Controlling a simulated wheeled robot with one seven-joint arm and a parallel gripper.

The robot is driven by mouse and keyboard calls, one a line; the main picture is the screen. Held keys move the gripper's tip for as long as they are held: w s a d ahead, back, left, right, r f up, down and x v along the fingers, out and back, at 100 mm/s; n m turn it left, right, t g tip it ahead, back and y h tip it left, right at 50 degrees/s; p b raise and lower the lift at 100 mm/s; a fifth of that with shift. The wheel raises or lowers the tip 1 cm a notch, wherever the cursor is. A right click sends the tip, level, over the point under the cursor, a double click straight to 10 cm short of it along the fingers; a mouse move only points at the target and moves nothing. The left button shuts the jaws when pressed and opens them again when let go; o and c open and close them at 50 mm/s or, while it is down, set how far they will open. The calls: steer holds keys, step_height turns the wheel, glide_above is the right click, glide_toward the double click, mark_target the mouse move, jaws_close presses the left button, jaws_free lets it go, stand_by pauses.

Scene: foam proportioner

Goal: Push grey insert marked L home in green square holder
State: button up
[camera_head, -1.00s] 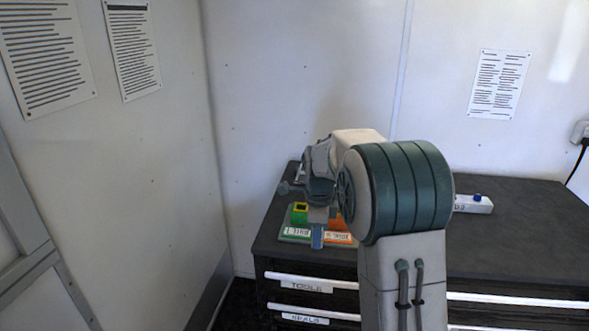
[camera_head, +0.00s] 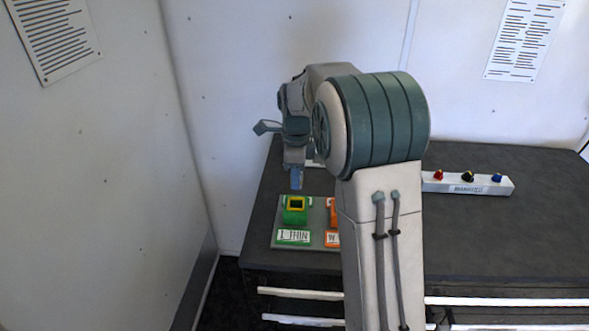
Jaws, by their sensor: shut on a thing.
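The green square holder (camera_head: 295,217) stands on the left of a grey board, with a yellow rim around a dark square opening on top. My gripper (camera_head: 296,178) points down, above or behind that holder in the picture, apart from it. It is shut on a small blue-grey piece at its tip, which I take for the grey insert; no L mark can be read. My arm hides part of the gripper and much of the board.
An orange holder (camera_head: 333,213) is beside the green one, partly hidden by my arm. The grey board (camera_head: 284,247) carries a label reading roughly "1 THIN". A white block with coloured knobs (camera_head: 467,184) stands to the right. The dark worktop (camera_head: 480,233) is otherwise clear there.

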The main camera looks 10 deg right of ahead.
steer(key=shift+s+a+f+b, duration=0.15)
steer(key=shift+f+b, duration=0.25)
steer(key=shift+f, duration=0.25)
steer(key=shift+f+b, duration=1.8)
steer(key=shift+f, duration=0.75)
steer(key=o, duration=1.4)
steer(key=shift+o, duration=0.2)
steer(key=shift+r, duration=0.15)
steer(key=shift+r+p, duration=2.55)
steer(key=shift+r, duration=0.4)
